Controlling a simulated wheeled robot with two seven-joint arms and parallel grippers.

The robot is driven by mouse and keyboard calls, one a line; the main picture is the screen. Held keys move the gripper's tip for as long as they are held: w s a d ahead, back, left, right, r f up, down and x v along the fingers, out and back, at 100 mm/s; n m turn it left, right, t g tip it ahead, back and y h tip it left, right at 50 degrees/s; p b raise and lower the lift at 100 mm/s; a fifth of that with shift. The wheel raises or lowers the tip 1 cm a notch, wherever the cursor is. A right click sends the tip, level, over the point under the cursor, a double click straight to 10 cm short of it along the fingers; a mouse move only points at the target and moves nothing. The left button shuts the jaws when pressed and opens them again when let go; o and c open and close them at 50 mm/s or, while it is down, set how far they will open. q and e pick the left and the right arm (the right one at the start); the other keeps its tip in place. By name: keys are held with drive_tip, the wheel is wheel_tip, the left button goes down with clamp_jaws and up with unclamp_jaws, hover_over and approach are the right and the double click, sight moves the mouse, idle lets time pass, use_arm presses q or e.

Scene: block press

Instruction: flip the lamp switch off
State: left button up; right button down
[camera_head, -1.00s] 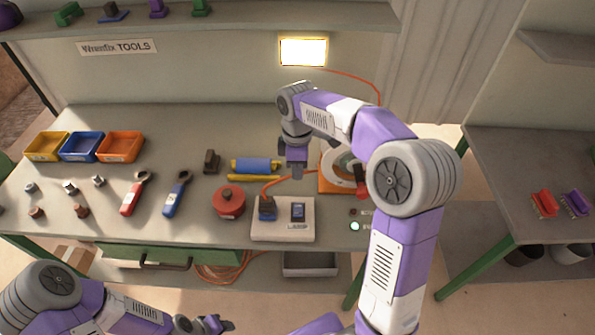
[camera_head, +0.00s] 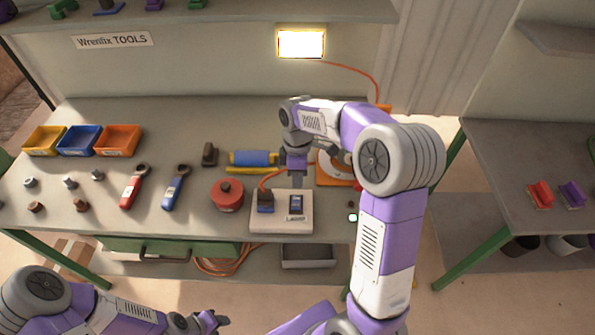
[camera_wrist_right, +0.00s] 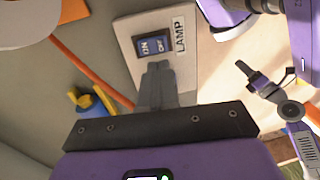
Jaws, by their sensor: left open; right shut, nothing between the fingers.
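The lamp switch (camera_head: 296,205) is a dark blue rocker on a white plate (camera_head: 276,225) near the bench's front edge. In the right wrist view the rocker (camera_wrist_right: 153,45) shows ON and OFF, beside a LAMP label (camera_wrist_right: 179,36). The lamp (camera_head: 301,43) on the back wall is lit. My right gripper (camera_head: 297,184) is shut and empty, pointing down just behind the switch. In the right wrist view its fingertips (camera_wrist_right: 158,68) appear close to the rocker's edge; I cannot tell whether they touch. My left gripper (camera_head: 215,321) is open and empty, in front of the bench.

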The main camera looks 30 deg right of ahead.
sight(297, 205)
use_arm(q)
drive_tip(key=shift+f+b, duration=0.65)
drive_tip(key=shift+f, duration=0.15)
use_arm(e)
drive_tip(key=f, duration=0.5)
drive_tip(key=s+f, duration=0.1)
drive_tip(key=f, duration=0.2)
drive_tip(key=shift+a, duration=0.25)
